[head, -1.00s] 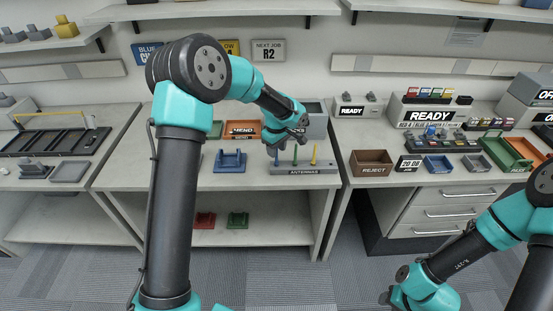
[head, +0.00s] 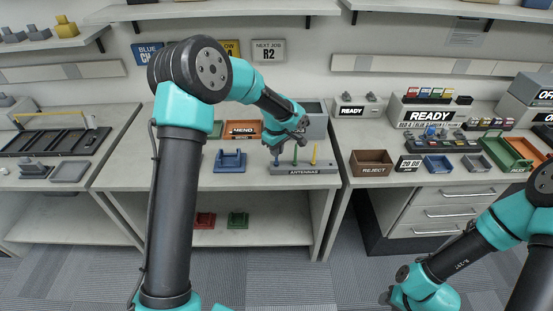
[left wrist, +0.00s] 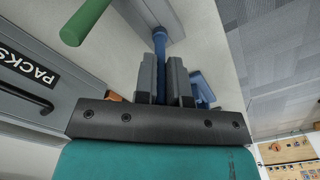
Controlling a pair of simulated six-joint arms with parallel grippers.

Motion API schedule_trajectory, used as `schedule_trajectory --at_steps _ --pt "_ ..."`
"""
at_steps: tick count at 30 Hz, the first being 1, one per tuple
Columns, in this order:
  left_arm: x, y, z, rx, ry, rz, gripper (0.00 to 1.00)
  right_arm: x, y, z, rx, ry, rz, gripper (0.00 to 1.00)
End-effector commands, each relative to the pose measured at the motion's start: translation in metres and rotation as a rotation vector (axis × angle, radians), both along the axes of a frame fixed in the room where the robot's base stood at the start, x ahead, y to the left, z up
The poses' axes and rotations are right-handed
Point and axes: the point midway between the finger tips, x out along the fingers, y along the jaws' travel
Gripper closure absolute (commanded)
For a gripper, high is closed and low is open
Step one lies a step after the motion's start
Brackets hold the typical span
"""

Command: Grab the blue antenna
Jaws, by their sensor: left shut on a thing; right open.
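The blue antenna (left wrist: 160,42) stands between the two fingers of my left gripper (left wrist: 166,75) in the left wrist view, and the fingers are shut on it. In the head view my left gripper (head: 276,150) is over the left end of the grey ANTENNAS holder (head: 304,170). The blue antenna's lower end appears to be still at the holder. A green antenna (head: 295,153) and a yellow antenna (head: 314,154) stand upright in the holder to the right. The green antenna also shows in the left wrist view (left wrist: 86,22). My right gripper is out of view; only its arm shows at lower right.
A blue cradle (head: 230,162) stands left of the holder. Behind it are an orange MEND bin (head: 243,131) and a grey bin (head: 317,128). A brown REJECT bin (head: 371,162) sits on the right bench. Bare bench top lies in front of the holder.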

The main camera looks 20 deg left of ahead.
Motion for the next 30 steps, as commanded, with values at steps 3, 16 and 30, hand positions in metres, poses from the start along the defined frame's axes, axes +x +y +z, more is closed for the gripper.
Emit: schedule_trajectory --at_steps 3,16,30 --pt "0.0 0.0 0.0 0.0 0.0 0.0 1.0 0.0 0.0 0.0 0.0 0.0 0.0 0.57" --pt "0.0 0.0 0.007 0.001 -0.001 0.0 1.0 0.0 0.0 0.0 0.0 0.0 0.0 0.57" --pt "-0.019 -0.008 0.037 0.0 0.001 -0.001 1.0 0.0 0.0 0.0 0.0 0.0 0.0 0.57"
